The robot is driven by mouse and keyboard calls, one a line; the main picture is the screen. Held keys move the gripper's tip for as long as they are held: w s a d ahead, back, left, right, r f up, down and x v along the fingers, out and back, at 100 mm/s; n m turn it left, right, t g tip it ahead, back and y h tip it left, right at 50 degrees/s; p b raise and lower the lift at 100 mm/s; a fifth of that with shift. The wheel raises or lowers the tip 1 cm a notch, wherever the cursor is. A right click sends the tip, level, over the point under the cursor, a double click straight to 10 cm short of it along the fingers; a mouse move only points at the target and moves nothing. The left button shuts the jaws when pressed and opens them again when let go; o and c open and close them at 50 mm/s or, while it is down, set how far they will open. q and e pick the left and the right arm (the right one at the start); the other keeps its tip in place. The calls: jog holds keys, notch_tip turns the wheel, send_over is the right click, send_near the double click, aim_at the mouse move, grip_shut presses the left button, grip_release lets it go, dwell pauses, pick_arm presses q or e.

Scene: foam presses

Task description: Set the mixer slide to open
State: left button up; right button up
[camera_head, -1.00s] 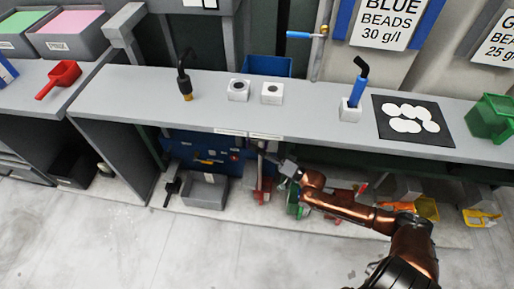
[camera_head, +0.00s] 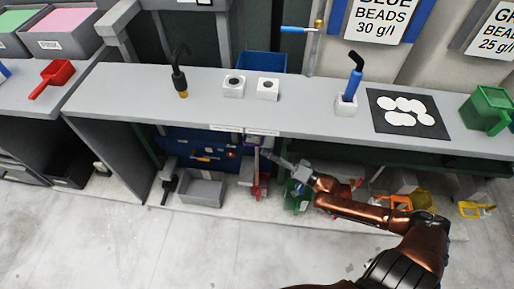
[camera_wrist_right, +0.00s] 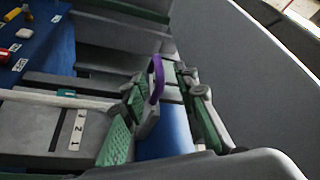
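Under the bench, a purple handle loop (camera_wrist_right: 157,80) stands on a grey part in the right wrist view; I take it to belong to the mixer slide. A small purple patch (camera_head: 252,141) also shows just below the bench edge in the head view. My right gripper (camera_wrist_right: 167,80) has its green-padded fingers apart, with the loop showing between them near the tips. I cannot tell whether either finger touches it. In the head view my right gripper (camera_head: 268,154) reaches under the bench from the right. My left gripper is not in view.
A blue panel (camera_head: 205,152) with small controls stands under the bench (camera_head: 215,108). A grey bin (camera_head: 203,188) stands left of the gripper; red and green items lie below it. In the wrist view a numbered plate (camera_wrist_right: 77,130) is at left, a grey wall (camera_wrist_right: 250,75) at right.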

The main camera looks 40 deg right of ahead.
jog(key=shift+v, duration=2.3)
